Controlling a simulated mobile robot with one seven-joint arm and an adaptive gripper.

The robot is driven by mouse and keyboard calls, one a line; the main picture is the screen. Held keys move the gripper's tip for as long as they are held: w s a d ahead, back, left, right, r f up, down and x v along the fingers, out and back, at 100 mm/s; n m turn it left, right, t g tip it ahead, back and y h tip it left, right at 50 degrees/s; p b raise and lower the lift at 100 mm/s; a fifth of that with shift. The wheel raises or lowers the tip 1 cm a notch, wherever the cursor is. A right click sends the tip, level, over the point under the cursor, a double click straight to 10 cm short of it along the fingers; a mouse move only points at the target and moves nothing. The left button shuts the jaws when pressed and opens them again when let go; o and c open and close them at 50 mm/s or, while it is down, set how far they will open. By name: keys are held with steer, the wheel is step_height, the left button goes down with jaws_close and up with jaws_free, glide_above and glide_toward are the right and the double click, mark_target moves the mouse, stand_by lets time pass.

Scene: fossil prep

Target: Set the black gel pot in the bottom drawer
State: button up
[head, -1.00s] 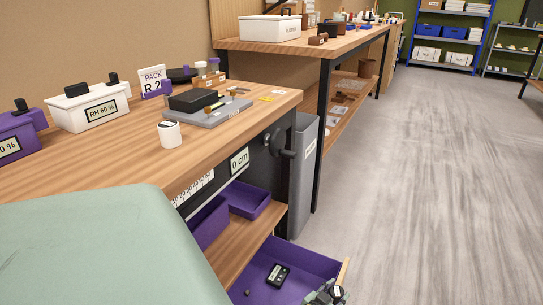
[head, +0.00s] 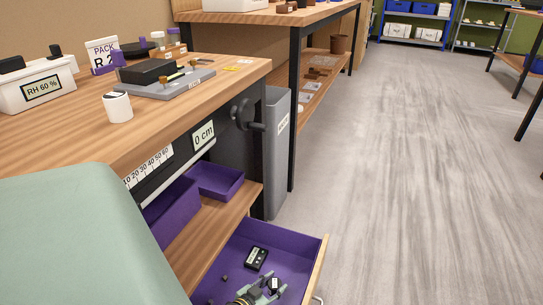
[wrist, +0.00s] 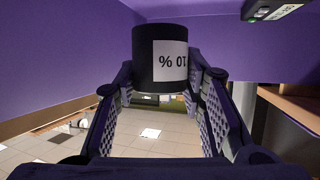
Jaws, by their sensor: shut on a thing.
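The black gel pot (wrist: 160,58), with a white label reading "10 %" upside down, is between the two fingers of my gripper (wrist: 162,85) in the wrist view. The fingers are shut on its sides. In the head view my gripper (head: 258,290) and the small pot (head: 273,284) show at the bottom edge, within the outline of the open bottom drawer (head: 285,240). The drawer is purple inside with a wooden front. I cannot tell whether the pot touches the drawer floor.
A black labelled device (head: 256,258) and a small dark lump (head: 225,278) lie in the drawer. A shelf with purple trays (head: 215,180) is above it, under the wooden bench (head: 60,135). A grey bin (head: 277,150) stands beyond. Open floor lies to the right.

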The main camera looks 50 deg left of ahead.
mark_target(270, 295)
steer(key=shift+f+b, duration=0.4)
steer(key=shift+f, duration=1.4)
steer(key=shift+f, duration=0.15)
steer(key=shift+f+b, duration=0.5)
steer(key=shift+b, duration=0.05)
steer(key=o, duration=1.1)
steer(key=shift+o, duration=0.2)
steer(key=shift+r, duration=0.2)
steer(key=p+v, duration=0.1)
steer(key=v, duration=0.3)
steer(key=r+p+v, duration=0.1)
steer(key=v, duration=0.3)
steer(key=shift+w, duration=0.25)
